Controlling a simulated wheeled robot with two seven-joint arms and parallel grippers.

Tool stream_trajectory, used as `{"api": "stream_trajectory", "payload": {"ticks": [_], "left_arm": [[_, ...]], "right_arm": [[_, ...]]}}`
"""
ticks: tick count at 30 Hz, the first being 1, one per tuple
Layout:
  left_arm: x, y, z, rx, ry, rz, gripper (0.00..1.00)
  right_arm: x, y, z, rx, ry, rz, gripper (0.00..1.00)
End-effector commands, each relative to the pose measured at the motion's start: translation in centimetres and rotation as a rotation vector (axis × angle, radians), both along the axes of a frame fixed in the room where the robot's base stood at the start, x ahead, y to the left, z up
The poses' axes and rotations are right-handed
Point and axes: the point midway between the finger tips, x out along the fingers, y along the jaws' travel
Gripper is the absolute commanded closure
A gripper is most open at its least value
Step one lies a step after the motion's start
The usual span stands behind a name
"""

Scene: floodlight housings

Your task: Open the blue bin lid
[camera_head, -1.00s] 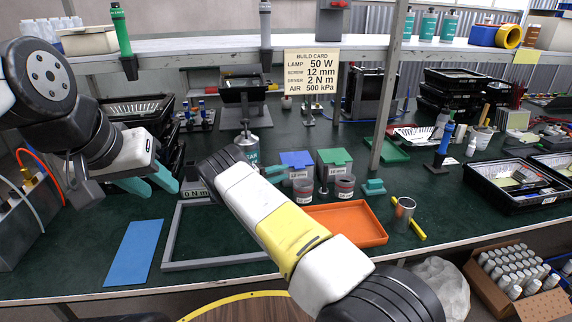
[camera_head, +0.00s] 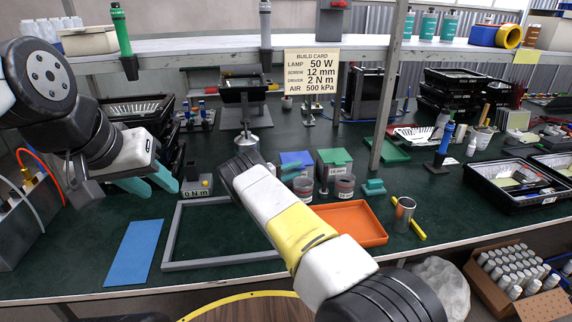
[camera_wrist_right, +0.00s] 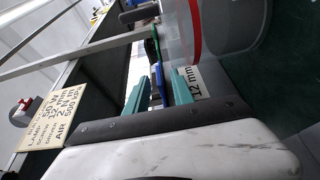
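The blue bin lid (camera_head: 297,158) lies flat and closed on its small bin behind the right gripper; the bin's front is mostly hidden. A 12 mm label (camera_wrist_right: 192,82) is beside one finger. I cannot tell whether either finger touches the lid. My left gripper (camera_head: 148,184) is open and empty above the table at left.
A green-lidded bin (camera_head: 334,157) stands right beside the blue one. Two clear cups (camera_head: 345,187) stand in front of the bins. An orange tray (camera_head: 362,226), grey frame (camera_head: 172,236) and blue mat (camera_head: 133,252) lie nearer the front edge.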

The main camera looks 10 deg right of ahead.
Motion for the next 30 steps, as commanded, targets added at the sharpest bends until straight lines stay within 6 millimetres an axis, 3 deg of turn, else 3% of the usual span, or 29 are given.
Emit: {"api": "stream_trajectory", "payload": {"ticks": [2,6,30], "left_arm": [[0.0,0.0,0.0,0.0,0.0,0.0,0.64],[0.0,0.0,0.0,0.0,0.0,0.0,0.64],[0.0,0.0,0.0,0.0,0.0,0.0,0.64]], "right_arm": [[0.0,0.02,0.01,0.0,0.0,0.0,0.75],[-0.01,0.03,0.02,0.0,0.0,0.0,1.0],[-0.05,0.06,-0.03,0.001,0.0,0.0,1.0]]}}
